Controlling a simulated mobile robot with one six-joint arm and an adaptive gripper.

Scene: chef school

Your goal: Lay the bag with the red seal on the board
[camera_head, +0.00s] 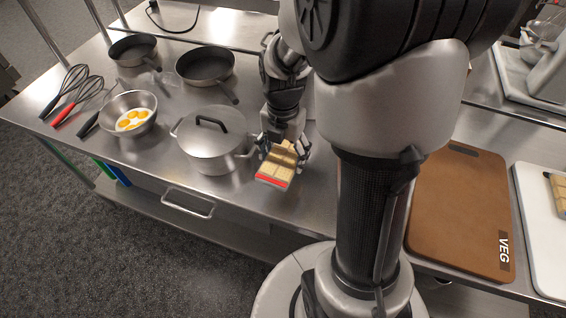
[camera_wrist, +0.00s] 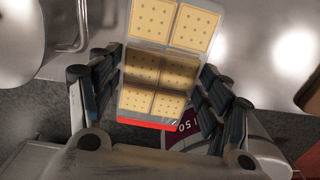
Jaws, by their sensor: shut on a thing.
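The bag with the red seal (camera_head: 272,172) is a clear pack of square crackers with a red strip along one end. My gripper (camera_head: 284,152) is shut on it, with a finger on each side. In the wrist view the bag (camera_wrist: 160,70) lies between the fingers (camera_wrist: 155,85), its red end towards the palm. The bag is near the counter's front edge, just right of the steel pot; whether it touches the counter I cannot tell. A brown board (camera_head: 455,215) marked VEG lies to the right, beyond my arm. A white board (camera_head: 540,235) lies further right.
A lidded steel pot (camera_head: 210,150) stands close left of my gripper. Two dark pans (camera_head: 205,67), a bowl of yolks (camera_head: 128,113) and two whisks (camera_head: 75,95) are further left. Another cracker pack (camera_head: 558,190) lies on the white board. The brown board's visible top is bare.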

